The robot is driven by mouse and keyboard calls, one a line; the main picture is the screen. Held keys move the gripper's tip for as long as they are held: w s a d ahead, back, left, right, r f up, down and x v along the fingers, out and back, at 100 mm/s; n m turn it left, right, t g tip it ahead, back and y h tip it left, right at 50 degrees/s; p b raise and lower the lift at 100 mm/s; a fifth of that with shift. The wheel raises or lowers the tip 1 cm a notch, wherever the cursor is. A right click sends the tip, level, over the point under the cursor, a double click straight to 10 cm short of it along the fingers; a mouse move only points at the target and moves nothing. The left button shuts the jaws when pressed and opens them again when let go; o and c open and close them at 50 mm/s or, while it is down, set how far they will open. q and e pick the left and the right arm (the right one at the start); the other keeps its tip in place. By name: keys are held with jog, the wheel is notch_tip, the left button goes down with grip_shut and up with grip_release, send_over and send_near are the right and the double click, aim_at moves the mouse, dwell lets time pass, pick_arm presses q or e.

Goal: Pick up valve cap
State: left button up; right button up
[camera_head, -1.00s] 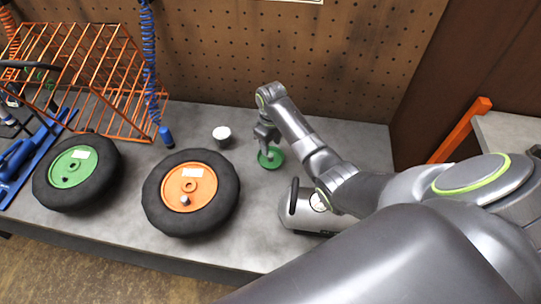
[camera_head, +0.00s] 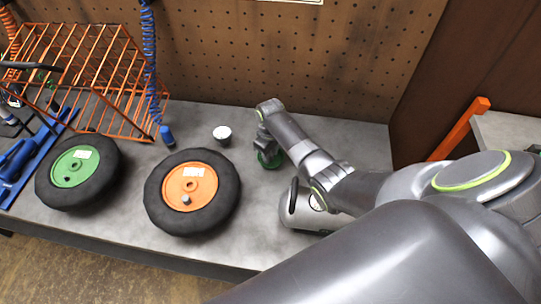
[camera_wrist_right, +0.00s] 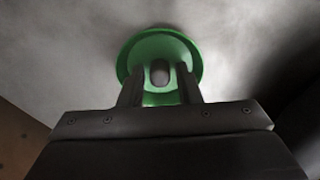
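A small dark rounded piece, which looks like the valve cap (camera_wrist_right: 160,72), sits over the green dish (camera_wrist_right: 153,48) in the right wrist view. My right gripper (camera_wrist_right: 160,82) is open, with one finger on each side of this piece and a narrow gap visible on both sides. In the head view my right gripper (camera_head: 267,150) points down into the green dish (camera_head: 279,163) on the grey bench and hides the piece. My left gripper is not in view.
An orange-hubbed wheel (camera_head: 218,205) with a small grey knob and a green-hubbed wheel (camera_head: 100,185) lie on the bench (camera_head: 250,230). A small white-topped cup (camera_head: 222,133) stands left of the dish. A grey cylinder with a gauge (camera_head: 300,212) lies close below my right forearm. An orange wire rack (camera_head: 105,75) stands back left.

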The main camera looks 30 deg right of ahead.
grip_shut()
jog(key=shift+r, duration=0.1)
